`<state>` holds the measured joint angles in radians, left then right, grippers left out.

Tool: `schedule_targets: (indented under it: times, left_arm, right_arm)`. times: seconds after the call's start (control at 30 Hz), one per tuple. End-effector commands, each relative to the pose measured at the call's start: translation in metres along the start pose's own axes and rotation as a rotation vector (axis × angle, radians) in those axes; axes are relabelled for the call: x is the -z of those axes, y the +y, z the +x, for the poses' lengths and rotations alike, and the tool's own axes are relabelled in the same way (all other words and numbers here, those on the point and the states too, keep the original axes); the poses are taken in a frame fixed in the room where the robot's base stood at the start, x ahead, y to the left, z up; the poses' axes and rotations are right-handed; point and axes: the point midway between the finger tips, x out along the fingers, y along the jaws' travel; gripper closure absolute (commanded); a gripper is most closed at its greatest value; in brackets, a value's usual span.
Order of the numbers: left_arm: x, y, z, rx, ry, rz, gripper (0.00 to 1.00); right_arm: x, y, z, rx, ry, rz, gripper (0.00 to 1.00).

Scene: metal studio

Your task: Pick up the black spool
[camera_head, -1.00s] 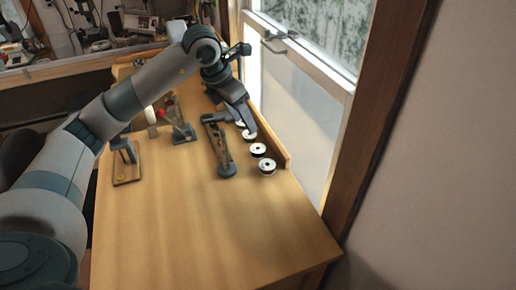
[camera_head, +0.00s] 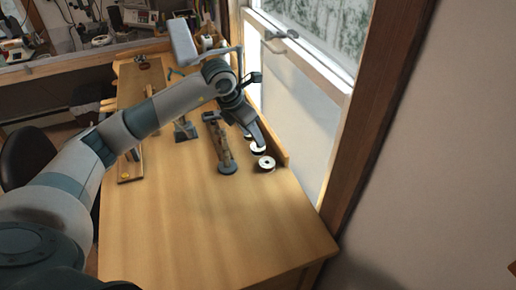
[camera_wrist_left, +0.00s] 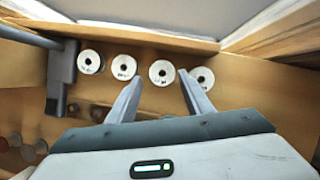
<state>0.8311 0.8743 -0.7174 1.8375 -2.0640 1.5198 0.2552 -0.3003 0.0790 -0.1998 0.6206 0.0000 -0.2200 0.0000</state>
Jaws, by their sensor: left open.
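Several spools with pale labelled faces and dark centre holes stand in a row. In the left wrist view, one spool (camera_wrist_left: 162,66) appears between and beyond my left gripper's fingertips (camera_wrist_left: 160,77); others are to its left (camera_wrist_left: 124,66) (camera_wrist_left: 90,62) and right (camera_wrist_left: 203,77). In the head view, two show by the window: the nearest spool (camera_head: 267,164) and the one behind it (camera_head: 258,150). I cannot tell for sure which is the black one. My left gripper (camera_head: 259,139) is open, pointing down over the row, holding nothing. It hides the farther spools. My right gripper is not in view.
A dark clamp-like tool on a stand (camera_head: 227,166) lies left of the spools. A raised wooden ledge (camera_head: 277,145) and the window run along their right. A wooden stand (camera_head: 130,172) is at the left edge. The front of the wooden table (camera_head: 200,235) is clear.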

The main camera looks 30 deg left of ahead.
Motion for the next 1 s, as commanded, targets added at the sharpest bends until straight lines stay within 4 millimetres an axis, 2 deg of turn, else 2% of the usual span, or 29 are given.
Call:
schedule_targets:
  times: [0.3, 0.5, 1.0]
  left_arm:
    - [0.006, -0.004, 0.026, 0.002, 0.004, -0.001, 0.53]
    - [0.006, -0.003, 0.046, 0.001, 0.002, 0.0, 0.53]
    - [0.006, -0.003, 0.049, 0.0, 0.0, 0.0, 0.53]
  right_arm:
    - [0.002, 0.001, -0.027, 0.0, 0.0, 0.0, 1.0]
    - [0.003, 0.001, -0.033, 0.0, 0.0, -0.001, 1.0]
    - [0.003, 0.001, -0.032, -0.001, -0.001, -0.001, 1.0]
